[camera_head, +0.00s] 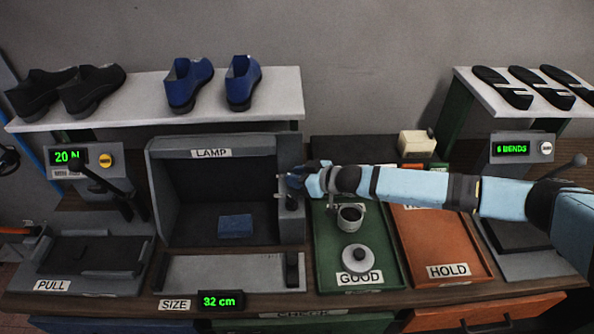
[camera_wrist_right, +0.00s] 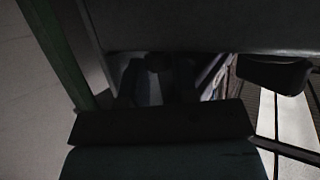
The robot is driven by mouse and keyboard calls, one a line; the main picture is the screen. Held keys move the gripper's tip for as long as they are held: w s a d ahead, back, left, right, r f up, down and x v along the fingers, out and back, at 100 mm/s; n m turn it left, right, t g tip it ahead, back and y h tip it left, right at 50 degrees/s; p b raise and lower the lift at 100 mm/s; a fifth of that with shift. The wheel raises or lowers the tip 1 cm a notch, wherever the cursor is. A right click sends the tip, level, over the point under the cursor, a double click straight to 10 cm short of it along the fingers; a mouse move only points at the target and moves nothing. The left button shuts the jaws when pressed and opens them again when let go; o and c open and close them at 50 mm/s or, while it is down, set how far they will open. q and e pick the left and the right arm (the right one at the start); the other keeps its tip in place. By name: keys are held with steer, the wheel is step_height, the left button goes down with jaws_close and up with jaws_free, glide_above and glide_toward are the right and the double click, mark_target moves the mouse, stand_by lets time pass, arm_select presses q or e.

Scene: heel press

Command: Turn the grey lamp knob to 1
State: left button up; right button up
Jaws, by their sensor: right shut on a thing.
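The lamp box (camera_head: 210,190) is a grey open-fronted housing labelled LAMP, dark inside, with a small blue block (camera_head: 235,225) on its floor. My right gripper (camera_head: 297,178) is at the box's right side wall, shut on the grey lamp knob there. The fingers cover the knob, so its pointer and the number 1 cannot be read. The right wrist view is very dark, with a broad dark shape across its lower middle; the knob cannot be made out there.
A green GOOD tray (camera_head: 325,265) holds a small pot (camera_head: 350,215) and a round lidded piece (camera_head: 357,260) below my right arm. An orange HOLD tray (camera_head: 440,240) lies to its right. Shoes stand on a shelf (camera_head: 150,100) behind. A lever press (camera_head: 100,235) stands left.

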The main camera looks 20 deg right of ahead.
stand_by(0.3)
steer(key=o, duration=0.9)
steer(key=shift+d, duration=0.1)
steer(key=shift+s+d+r, duration=0.1)
steer(key=shift+s+d, duration=0.1)
steer(key=shift+s, duration=0.1)
steer(key=shift+b+v, duration=1.1)
steer(key=shift+v, duration=5.4)
